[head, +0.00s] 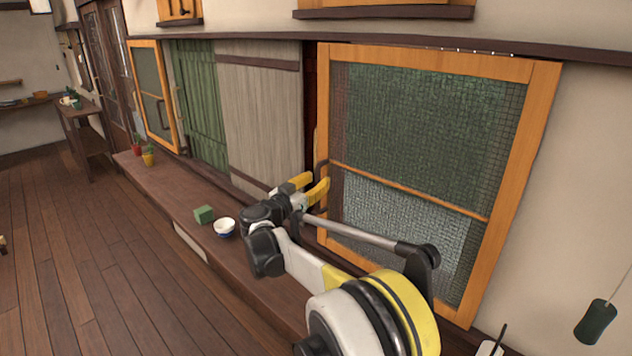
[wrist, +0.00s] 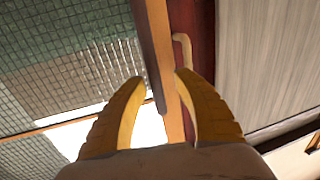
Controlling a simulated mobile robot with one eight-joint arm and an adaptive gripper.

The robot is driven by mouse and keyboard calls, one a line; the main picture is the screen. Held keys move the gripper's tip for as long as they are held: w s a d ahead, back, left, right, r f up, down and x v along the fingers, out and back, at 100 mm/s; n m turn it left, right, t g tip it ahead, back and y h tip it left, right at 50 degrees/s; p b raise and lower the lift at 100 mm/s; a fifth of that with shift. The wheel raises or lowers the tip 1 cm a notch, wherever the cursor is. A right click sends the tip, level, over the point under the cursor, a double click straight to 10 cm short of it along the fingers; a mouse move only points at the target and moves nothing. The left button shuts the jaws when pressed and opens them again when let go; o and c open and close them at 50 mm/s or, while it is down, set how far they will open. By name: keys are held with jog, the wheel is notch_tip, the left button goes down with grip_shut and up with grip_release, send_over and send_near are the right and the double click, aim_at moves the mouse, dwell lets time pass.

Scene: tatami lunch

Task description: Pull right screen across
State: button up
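The right screen (head: 505,200), an orange wooden frame with dark mesh, fills the right of the head view. Its frame edge (wrist: 155,45) and mesh (wrist: 70,75) show at the left of the wrist view. My gripper (head: 317,184) is at the screen's left edge, about mid-height. In the wrist view, its two yellow fingers (wrist: 161,78) are apart, with the frame edge showing between them. A pale handle (wrist: 184,50) shows just beyond the right fingertip, beside a dark red strip. I see nothing held; whether a finger touches the frame is unclear.
A grey wood panel (head: 260,110) and green panel (head: 200,100) stand left of the screen, then another orange screen (head: 154,95). A white bowl (head: 224,228), green block (head: 204,214) and small pots (head: 148,159) sit on the ledge (head: 165,190). The floor is open at left.

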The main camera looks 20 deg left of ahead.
jog(key=s+a, duration=0.1)
jog(key=s, duration=1)
jog(key=shift+s+a, duration=0.4)
jog(key=shift+s, duration=0.1)
